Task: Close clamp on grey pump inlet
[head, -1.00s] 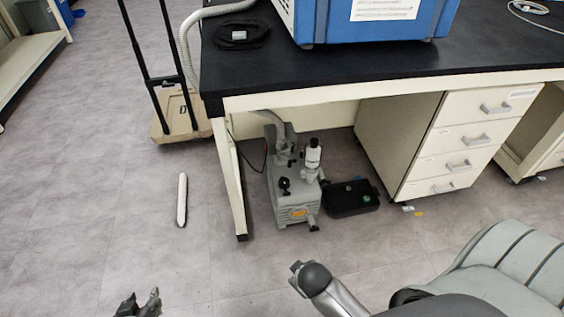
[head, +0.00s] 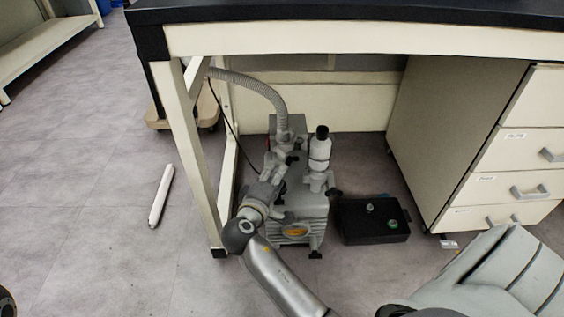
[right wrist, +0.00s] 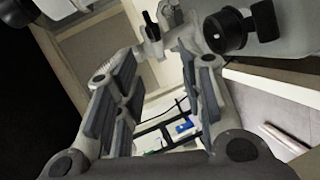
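The grey pump (head: 300,228) stands on the floor under the bench, with an upright white-grey cylinder (head: 319,152) with a black cap on its right side. A grey corrugated hose (head: 262,86) curves down to the pump's back. My right gripper (head: 275,197) is at the pump's front left and hides part of its top. In the right wrist view its padded fingers (right wrist: 158,92) are spread apart with nothing between them. Beyond them is a grey fitting with a dark upright piece, likely the inlet clamp (right wrist: 152,30); whether it is closed I cannot tell. My left gripper is out of view.
A bench leg (head: 193,165) stands close left of my right gripper. A black tray (head: 372,222) with small items lies right of the pump, before the drawer cabinet (head: 440,140). A white rod (head: 161,195) lies on the open floor at left.

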